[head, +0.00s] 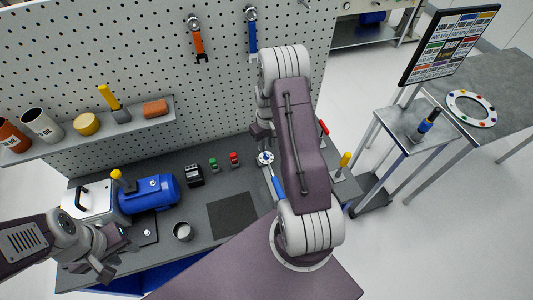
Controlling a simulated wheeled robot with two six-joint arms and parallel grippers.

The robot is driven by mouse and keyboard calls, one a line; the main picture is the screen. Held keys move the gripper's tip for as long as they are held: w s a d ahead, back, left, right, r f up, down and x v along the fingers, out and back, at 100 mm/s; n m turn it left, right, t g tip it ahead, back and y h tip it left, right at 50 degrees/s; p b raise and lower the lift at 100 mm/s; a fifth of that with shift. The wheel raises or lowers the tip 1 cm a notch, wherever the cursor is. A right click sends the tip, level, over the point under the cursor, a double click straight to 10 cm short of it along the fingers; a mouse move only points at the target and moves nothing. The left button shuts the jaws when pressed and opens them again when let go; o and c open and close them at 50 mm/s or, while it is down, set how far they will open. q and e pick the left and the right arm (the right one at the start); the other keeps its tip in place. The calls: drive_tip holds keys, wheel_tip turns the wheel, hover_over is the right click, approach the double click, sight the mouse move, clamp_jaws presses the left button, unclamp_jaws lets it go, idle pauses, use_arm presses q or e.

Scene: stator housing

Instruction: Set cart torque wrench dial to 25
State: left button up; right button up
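On the small cart (391,123) at the right stands an upright tool with a black and blue handle (428,121); I cannot tell whether it is the torque wrench, and no dial numbers can be read. A second tool with a blue handle and a round silver head (265,158) lies on the grey workbench, partly hidden by my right arm. My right gripper (262,136) is mostly hidden beside and under that arm, above the bench near the round head; its fingers cannot be made out. My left gripper (108,262) is at the lower left over the bench's front edge, apart from the tools, its opening unclear.
A blue motor (148,194), a grey cup (183,231) and green and red buttons (234,158) are on the workbench. A pegboard (150,50) stands behind. A screen (447,45) and a table with a ring of coloured dots (472,107) are at the right.

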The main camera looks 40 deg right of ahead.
sight(266, 155)
drive_tip(key=shift+a+f+b, duration=0.1)
drive_tip(key=shift+f+b, duration=0.9)
drive_tip(key=shift+f, duration=0.55)
drive_tip(key=shift+f+b, duration=0.7)
drive_tip(key=shift+f, duration=0.3)
clamp_jaws()
drive_tip(key=n, duration=0.5)
drive_tip(key=shift+c, duration=0.3)
unclamp_jaws()
drive_tip(key=shift+n, duration=0.4)
